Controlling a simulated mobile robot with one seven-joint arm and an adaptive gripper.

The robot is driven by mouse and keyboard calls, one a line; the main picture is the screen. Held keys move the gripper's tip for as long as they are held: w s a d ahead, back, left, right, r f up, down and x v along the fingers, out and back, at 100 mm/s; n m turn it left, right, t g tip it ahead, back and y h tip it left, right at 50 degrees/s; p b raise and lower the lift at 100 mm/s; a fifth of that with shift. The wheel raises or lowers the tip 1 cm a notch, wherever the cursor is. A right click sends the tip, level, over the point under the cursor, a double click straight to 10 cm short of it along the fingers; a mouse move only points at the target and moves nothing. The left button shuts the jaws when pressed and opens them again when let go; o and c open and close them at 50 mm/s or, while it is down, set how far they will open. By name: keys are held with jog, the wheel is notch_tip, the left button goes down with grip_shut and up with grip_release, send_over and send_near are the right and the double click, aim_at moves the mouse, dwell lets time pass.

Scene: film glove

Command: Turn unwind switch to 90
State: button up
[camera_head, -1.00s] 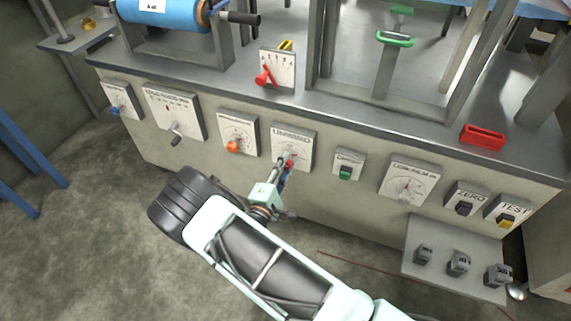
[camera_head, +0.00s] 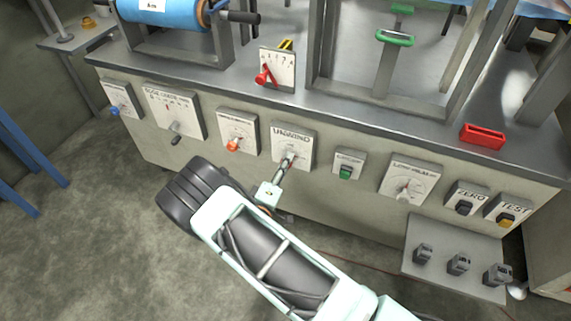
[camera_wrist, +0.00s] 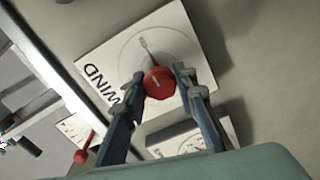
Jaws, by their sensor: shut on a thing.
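The unwind switch is a red knob (camera_wrist: 158,84) on a white dial plate on the front panel. The plate (camera_head: 300,137) reads UNWIND in the head view, and its lettering stands sideways in the wrist view (camera_wrist: 98,54). My gripper (camera_head: 288,160) reaches the plate from below; in the wrist view its two fingers (camera_wrist: 160,80) are on either side of the knob, shut on it. In the head view the fingers hide the knob. The scale marks are too small to read.
An orange-knob dial (camera_head: 233,144) is just left of the unwind plate. A green switch (camera_head: 346,172) is just right. A red-lever plate (camera_head: 276,69) stands on the bench above. A lower shelf (camera_head: 440,265) with several grey parts juts out at right.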

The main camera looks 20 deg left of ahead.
jog(key=o, duration=1.2)
jog(key=shift+c, duration=0.2)
jog(key=s+a, duration=0.1)
jog(key=s, duration=1.1)
jog(key=shift+r, duration=0.1)
